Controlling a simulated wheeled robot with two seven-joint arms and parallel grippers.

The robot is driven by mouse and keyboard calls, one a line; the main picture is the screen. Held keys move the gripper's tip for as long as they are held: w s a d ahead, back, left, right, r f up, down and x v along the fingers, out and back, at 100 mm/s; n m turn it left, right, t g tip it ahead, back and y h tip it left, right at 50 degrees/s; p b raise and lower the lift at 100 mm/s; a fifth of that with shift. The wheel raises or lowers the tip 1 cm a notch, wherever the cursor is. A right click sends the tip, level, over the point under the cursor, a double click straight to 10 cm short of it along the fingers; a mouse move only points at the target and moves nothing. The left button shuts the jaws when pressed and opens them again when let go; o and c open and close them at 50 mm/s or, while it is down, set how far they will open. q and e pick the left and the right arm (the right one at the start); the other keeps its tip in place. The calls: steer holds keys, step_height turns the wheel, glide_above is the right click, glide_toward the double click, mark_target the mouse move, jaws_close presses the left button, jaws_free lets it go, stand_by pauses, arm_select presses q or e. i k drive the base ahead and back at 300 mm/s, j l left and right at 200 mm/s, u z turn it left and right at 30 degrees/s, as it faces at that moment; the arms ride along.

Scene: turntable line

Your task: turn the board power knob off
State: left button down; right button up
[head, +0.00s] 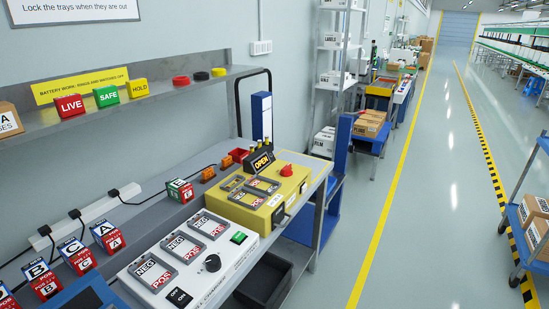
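A white board (153,288) lies on the bench at the bottom centre, with several grey-framed slots marked NEG and POS on its top. A round black knob (212,263) sits near its front right edge. A black label reading ON and OFF (180,297) is to the left of the knob. The picture is too small to tell which way the knob points. Neither of my grippers is in view.
A yellow box (250,213) with an OPEN sign (262,158) and a red button (286,170) stands behind the board. Lettered cubes (108,237) and a white power strip (85,228) are to the left. A dark bin (265,281) sits below the bench's right edge.

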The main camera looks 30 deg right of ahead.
mark_target(286, 172)
steer(key=i+l+u, duration=0.1)
steer(key=l+u, duration=0.25)
steer(key=l, duration=0.5)
steer(key=l+u, duration=0.35)
steer(key=l, duration=0.5)
steer(key=k+l+u, duration=0.15)
steer(key=l+u, duration=0.2)
steer(key=l, duration=0.5)
